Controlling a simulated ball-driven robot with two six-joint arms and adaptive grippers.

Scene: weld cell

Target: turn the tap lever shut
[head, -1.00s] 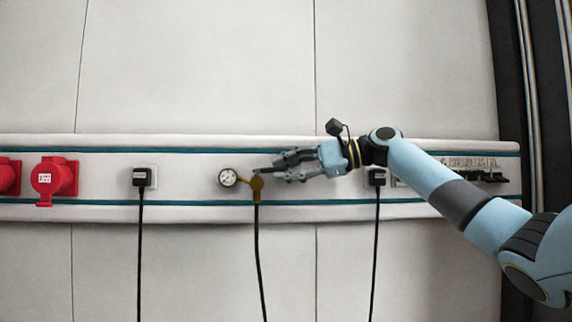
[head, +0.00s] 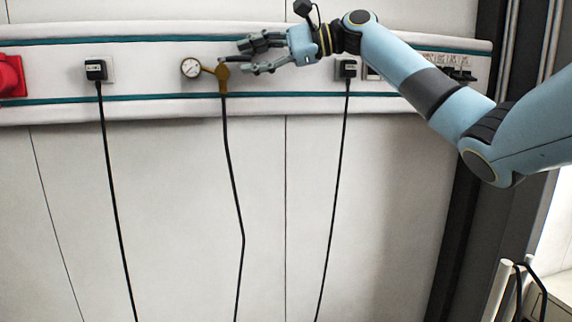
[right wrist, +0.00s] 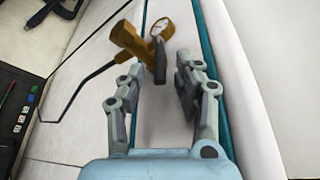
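The brass tap (head: 222,74) sits on the wall rail, with a round gauge (head: 191,68) on its left and a black hose hanging below. Its dark lever (head: 238,60) points right, crosswise to the hose. In the right wrist view the brass tap (right wrist: 130,40) is ahead, and the dark lever (right wrist: 160,62) points back towards my fingers. My right gripper (head: 247,57) is open just right of the tap. In the right wrist view the lever's end lies between the open fingertips (right wrist: 157,75), with no clear contact on either side. My left gripper is out of view.
Black plugs with hanging cables sit left (head: 96,71) and right (head: 347,69) of the tap. A red socket (head: 11,76) is at far left. The wall below the rail is clear apart from the cables. Dark uprights stand at the right.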

